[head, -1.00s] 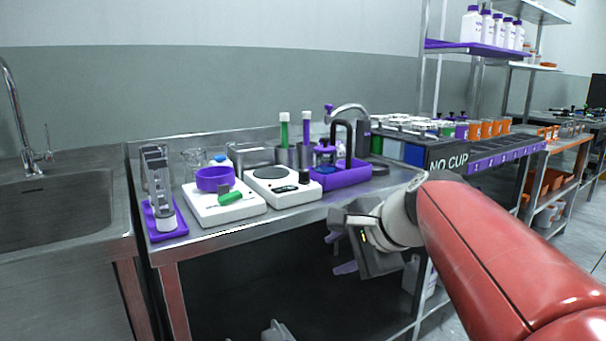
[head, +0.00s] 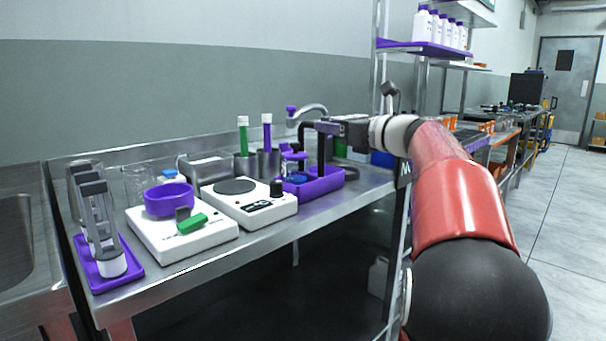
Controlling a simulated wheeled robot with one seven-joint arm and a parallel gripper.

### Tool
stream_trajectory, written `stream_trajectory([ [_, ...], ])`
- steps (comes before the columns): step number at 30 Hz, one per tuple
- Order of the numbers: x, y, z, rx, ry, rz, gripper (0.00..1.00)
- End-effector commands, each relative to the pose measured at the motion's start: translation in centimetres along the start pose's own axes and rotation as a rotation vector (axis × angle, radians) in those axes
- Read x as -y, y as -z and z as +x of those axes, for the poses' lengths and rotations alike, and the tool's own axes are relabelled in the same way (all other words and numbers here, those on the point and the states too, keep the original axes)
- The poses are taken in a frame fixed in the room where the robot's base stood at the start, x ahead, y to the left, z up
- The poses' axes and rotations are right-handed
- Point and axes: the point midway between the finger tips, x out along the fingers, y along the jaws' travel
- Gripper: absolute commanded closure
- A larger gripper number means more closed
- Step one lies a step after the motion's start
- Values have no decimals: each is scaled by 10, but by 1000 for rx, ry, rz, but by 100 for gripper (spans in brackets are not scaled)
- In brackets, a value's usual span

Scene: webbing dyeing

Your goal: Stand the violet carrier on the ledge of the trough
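Violet parts that may be the violet carrier (head: 290,156) show in the violet tray (head: 322,187), next to a dark blue round piece; I cannot tell its full shape.
A white hot plate (head: 255,208), a white scale (head: 165,240) with a violet ring (head: 170,200), and a violet tray with grey clamps (head: 88,280) fill the bench to the left. Green and violet sticks (head: 243,135) stand behind. A shelf post (head: 378,60) rises behind my arm.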

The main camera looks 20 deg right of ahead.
Motion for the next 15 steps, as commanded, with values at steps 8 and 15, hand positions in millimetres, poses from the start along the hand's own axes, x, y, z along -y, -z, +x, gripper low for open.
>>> stream_trajectory([
  [8, -5, 5, 38, -3, -3, -1, 60],
  [15, -6, 6, 63, -2, -1, -3, 60],
])
